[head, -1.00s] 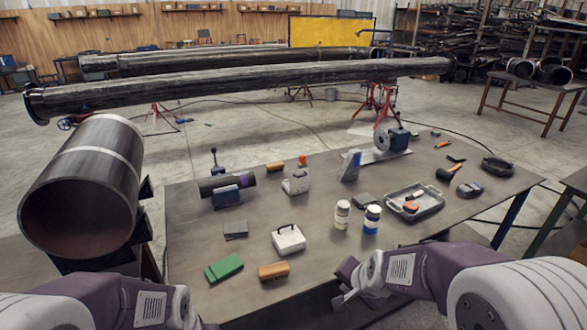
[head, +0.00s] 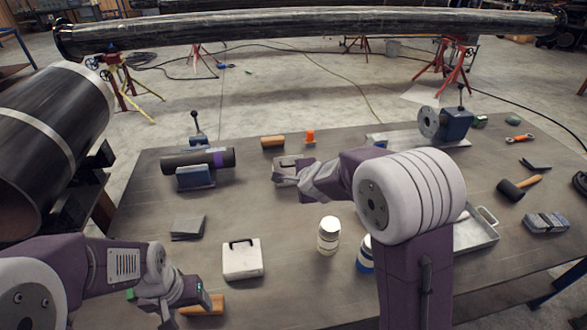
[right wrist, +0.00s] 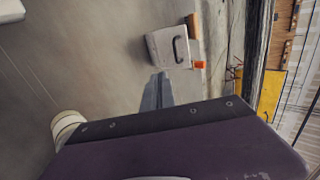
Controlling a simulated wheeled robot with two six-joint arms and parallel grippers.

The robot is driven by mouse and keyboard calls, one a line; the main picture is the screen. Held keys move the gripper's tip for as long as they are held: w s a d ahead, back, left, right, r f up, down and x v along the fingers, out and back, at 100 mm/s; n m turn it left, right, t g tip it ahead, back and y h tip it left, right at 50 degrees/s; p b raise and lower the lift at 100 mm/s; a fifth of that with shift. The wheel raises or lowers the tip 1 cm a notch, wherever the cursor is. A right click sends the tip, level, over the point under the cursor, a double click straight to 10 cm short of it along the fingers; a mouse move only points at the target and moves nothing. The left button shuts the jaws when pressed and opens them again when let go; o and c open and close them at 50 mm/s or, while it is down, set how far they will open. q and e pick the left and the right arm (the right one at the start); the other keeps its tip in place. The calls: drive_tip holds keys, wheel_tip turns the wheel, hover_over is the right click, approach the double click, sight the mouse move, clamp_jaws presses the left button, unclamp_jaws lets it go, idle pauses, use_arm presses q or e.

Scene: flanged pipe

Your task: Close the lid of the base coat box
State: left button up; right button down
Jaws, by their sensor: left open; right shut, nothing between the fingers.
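A pale box with a handle (head: 287,163) stands at the middle back of the table; I cannot tell how its lid sits. It also shows in the right wrist view (right wrist: 166,48). A second white box with a black handle (head: 242,261) stands nearer and looks shut. I cannot read which is the base coat box. My right gripper (head: 279,178) is shut and empty beside the far box, partly covering it in the head view; its fingers (right wrist: 157,88) point toward it. My left gripper (head: 180,297) is open at the front left, by a wooden block (head: 204,304).
White jars (head: 328,236) stand right of the near box, one partly behind my right arm. A clamped dark pipe (head: 198,160) and grey pads (head: 188,227) lie left. An orange item (head: 310,136) stands behind the far box. A metal tray (head: 478,230) lies right.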

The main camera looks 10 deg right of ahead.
use_arm(q)
drive_tip(key=shift+s+a+f+b, duration=0.15)
drive_tip(key=shift+f+b, duration=0.5)
wheel_tip(320, 180, up, 4)
drive_tip(key=p, duration=0.4)
drive_tip(key=shift+s+r, duration=0.1)
use_arm(e)
drive_tip(key=w+r+x, duration=0.2)
drive_tip(key=x, duration=1)
drive_tip(key=shift+a, duration=0.2)
use_arm(q)
drive_tip(key=shift+r, duration=0.15)
use_arm(e)
drive_tip(key=shift+r, duration=0.2)
